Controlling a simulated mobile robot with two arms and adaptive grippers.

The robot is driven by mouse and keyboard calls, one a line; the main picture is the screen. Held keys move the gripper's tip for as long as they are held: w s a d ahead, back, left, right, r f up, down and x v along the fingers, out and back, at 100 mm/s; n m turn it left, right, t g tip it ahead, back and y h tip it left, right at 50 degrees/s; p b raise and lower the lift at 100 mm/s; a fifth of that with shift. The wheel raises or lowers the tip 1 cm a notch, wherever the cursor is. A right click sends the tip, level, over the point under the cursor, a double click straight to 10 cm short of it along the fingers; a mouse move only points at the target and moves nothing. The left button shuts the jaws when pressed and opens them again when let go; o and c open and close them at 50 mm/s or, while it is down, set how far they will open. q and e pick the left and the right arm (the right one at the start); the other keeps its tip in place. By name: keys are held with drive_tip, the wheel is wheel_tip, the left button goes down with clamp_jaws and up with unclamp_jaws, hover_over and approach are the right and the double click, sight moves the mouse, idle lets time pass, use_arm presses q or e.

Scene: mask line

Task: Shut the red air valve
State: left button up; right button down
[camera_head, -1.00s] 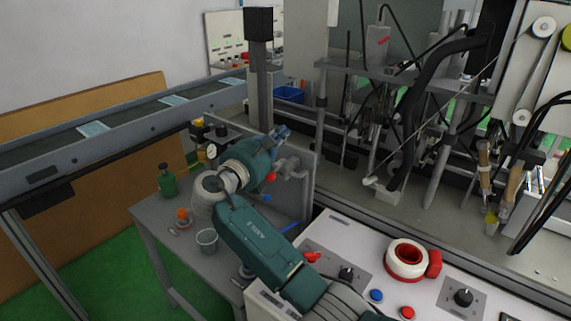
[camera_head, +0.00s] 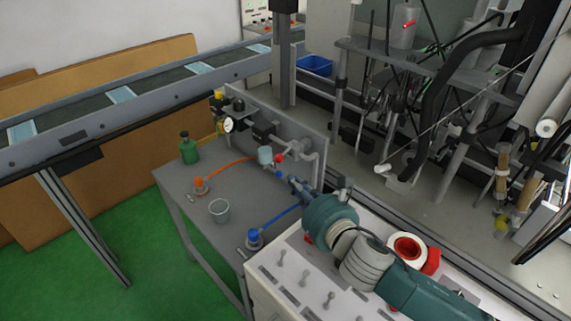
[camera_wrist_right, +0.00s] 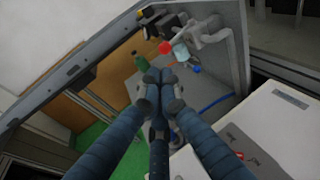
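The red air valve shows as a small red knob (camera_head: 281,159) on the pipework at the back of the grey side table, beside a pale cup-shaped part (camera_head: 265,155). A small blue knob (camera_head: 278,174) sits just below it. My right gripper (camera_head: 292,181) is in front of and slightly below the red knob, apart from it. In the right wrist view the red knob (camera_wrist_right: 166,47) lies just beyond the blue-grey fingertips (camera_wrist_right: 158,75), which are together with nothing seen between them. My left gripper is not in view.
The side table (camera_head: 235,185) holds a green bottle (camera_head: 189,150), a grey cup (camera_head: 219,210) and orange and blue hoses. A pressure gauge (camera_head: 228,125) is left of the valve. A white control panel (camera_head: 290,265) with a red-and-white tape roll (camera_head: 407,249) lies at front right.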

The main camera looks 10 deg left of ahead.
sight(277, 161)
drive_tip(key=p+x, duration=0.1)
drive_tip(key=x, duration=0.7)
drive_tip(key=shift+w, duration=0.25)
drive_tip(key=shift+w+a, duration=0.15)
drive_tip(key=shift+w, duration=0.05)
drive_tip(key=shift+f, duration=0.1)
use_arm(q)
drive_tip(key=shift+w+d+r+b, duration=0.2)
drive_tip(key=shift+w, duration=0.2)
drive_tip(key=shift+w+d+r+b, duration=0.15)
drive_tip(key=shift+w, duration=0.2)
use_arm(e)
drive_tip(key=a+h, duration=0.1)
drive_tip(key=a+m+t+h, duration=0.1)
drive_tip(key=a, duration=0.1)
drive_tip(key=shift+w+m, duration=0.3)
drive_tip(key=shift+w, duration=0.05)
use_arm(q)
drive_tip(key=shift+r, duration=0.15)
